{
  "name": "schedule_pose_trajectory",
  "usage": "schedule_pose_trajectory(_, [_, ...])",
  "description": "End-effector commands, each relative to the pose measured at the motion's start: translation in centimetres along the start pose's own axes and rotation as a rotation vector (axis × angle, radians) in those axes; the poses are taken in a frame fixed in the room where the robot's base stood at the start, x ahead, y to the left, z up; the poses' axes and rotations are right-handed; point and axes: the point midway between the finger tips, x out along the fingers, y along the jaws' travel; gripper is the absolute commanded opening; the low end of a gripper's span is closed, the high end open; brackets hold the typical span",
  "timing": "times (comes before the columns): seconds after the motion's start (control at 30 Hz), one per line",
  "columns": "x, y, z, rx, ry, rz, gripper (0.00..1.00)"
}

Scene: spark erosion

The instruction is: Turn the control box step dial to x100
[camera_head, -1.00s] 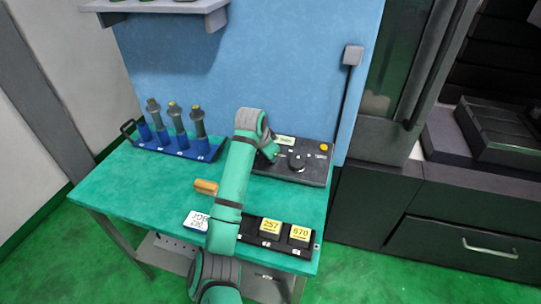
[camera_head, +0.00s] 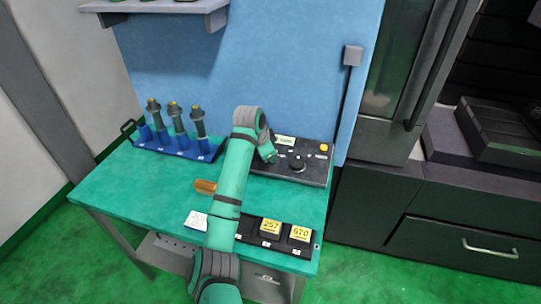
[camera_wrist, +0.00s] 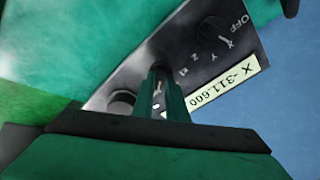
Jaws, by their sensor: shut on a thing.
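The dark control box (camera_head: 318,173) lies at the back right of the green bench, with a pale display and a round black handwheel (camera_head: 297,162). My gripper (camera_head: 272,157) is down at the box's left part, left of the handwheel. In the wrist view my two fingers (camera_wrist: 168,82) are shut on the step dial, which they hide along with most of its marks. I cannot read its setting. Beside it the axis dial (camera_wrist: 209,30) shows OFF, X, Y and Z marks. The display (camera_wrist: 216,90) reads X -311.600. The handwheel is partly visible there too (camera_wrist: 122,103).
A blue rack (camera_head: 180,147) with several tool holders stands at the back left. A wooden-coloured block (camera_head: 205,187), a white card (camera_head: 196,221) and a black tray (camera_head: 250,229) with yellow-topped blocks lie nearer the front. The left bench top is clear.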

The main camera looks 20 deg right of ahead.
Motion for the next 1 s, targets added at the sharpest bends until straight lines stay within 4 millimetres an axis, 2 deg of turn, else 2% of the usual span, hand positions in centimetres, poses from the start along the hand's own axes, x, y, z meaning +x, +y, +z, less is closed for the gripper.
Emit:
schedule_pose_trajectory(0.03, [0.1, 0.1, 0.2, -0.001, -0.004, 0.004, 0.00])
schedule_pose_trajectory(0.07, [0.1, 0.1, 0.2, -0.001, -0.004, 0.004, 0.17])
schedule_pose_trajectory(0.1, [0.1, 0.1, 0.2, -0.001, -0.004, 0.004, 0.27])
schedule_pose_trajectory(0.13, [0.1, 0.1, 0.2, -0.001, -0.004, 0.004, 0.31])
schedule_pose_trajectory(0.43, [-0.1, 0.0, 0.1, -0.001, -0.001, 0.001, 0.31])
schedule_pose_trajectory(0.57, [-1.0, 0.0, 0.0, 0.000, 0.000, -0.001, 0.31])
schedule_pose_trajectory(1.0, [-8.6, 0.0, 0.1, 0.000, -0.001, 0.000, 0.31])
